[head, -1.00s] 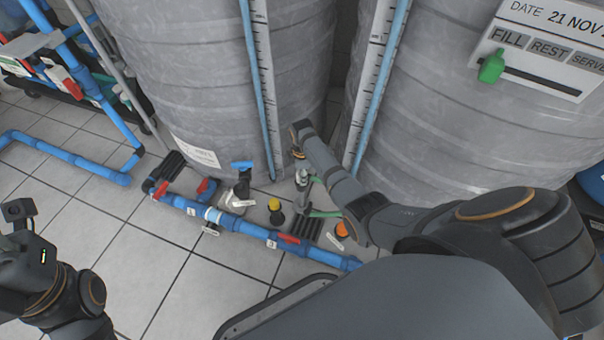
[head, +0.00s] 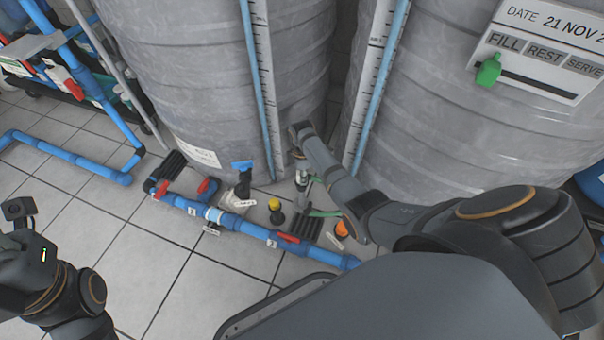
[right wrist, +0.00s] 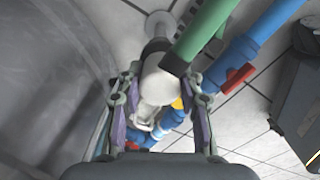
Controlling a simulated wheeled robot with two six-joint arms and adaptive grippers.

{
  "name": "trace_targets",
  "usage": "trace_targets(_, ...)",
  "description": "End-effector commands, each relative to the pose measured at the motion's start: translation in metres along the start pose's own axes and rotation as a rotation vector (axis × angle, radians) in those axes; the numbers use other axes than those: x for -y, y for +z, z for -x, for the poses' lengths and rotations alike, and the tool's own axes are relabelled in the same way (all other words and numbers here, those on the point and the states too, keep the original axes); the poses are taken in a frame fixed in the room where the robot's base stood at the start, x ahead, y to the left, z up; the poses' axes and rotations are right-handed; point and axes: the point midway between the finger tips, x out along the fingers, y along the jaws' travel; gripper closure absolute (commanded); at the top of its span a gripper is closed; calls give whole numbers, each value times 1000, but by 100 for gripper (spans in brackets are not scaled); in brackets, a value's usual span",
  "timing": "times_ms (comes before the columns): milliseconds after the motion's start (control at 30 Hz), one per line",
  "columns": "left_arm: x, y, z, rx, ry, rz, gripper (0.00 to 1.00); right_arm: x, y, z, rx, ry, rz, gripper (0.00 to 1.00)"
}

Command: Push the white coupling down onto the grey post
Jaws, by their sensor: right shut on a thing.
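The white coupling (right wrist: 160,85) is between the two fingers of my right gripper (right wrist: 161,98), which is shut on it. A green hose (right wrist: 203,30) comes off beside it toward the top right. A grey upright part, apparently the grey post (right wrist: 156,46), shows just beyond the coupling, in line with it, above a round pale base. I cannot tell how far the coupling is down on the post. In the head view my right gripper (head: 302,168) is small and low, in front of the tanks. My left gripper (head: 18,225) is at the left edge, its fingers not clear.
Two large grey tanks (head: 215,60) stand close behind the right gripper. A blue pipe with red valves (head: 250,229) runs along the floor in front. A yellow-topped fitting (head: 274,205) and an orange knob (head: 342,229) stand nearby. The tiled floor at front left is clear.

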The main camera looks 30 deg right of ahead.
Motion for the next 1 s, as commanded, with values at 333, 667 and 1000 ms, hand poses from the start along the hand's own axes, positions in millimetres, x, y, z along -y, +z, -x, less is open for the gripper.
trace_targets(333, 0, 0, -3, 0, 0, 0, 60, 0, 0, 0, 0, -1, 0, 91)
trace_targets(667, 0, 0, 0, 0, 0, 0, 60, 0, 0, -4, 0, -1, 0, 91)
trace_targets(1000, 0, 0, 2, 0, 0, 0, 60, 0, 0, -8, 0, 0, 0, 49)
